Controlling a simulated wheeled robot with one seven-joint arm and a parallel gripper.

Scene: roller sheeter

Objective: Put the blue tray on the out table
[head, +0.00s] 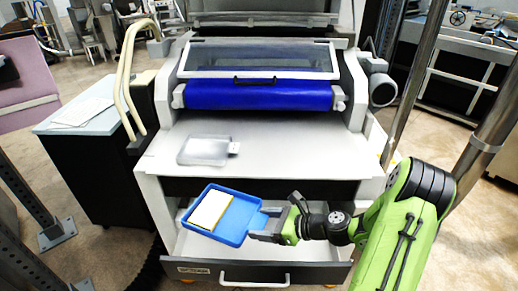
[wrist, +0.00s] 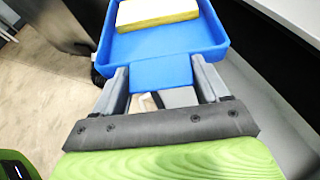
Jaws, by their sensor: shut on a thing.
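The blue tray (head: 238,222) is held by my gripper (head: 268,229) in front of the machine, over its open drawer. A pale block with a yellowish edge (head: 211,210) lies in the tray. In the wrist view my gripper (wrist: 163,88) is shut on the tab at the near end of the blue tray (wrist: 165,42), one finger on each side. The pale block also shows in the wrist view (wrist: 158,12), cut by the top edge. I cannot tell which surface is the out table.
The roller machine has a blue roller (head: 258,95) and a white front shelf (head: 270,160) with a clear grey tray (head: 205,151) on it. The open drawer (head: 300,248) is below. A dark cabinet with a light top (head: 55,122) stands left. Metal posts stand at both sides.

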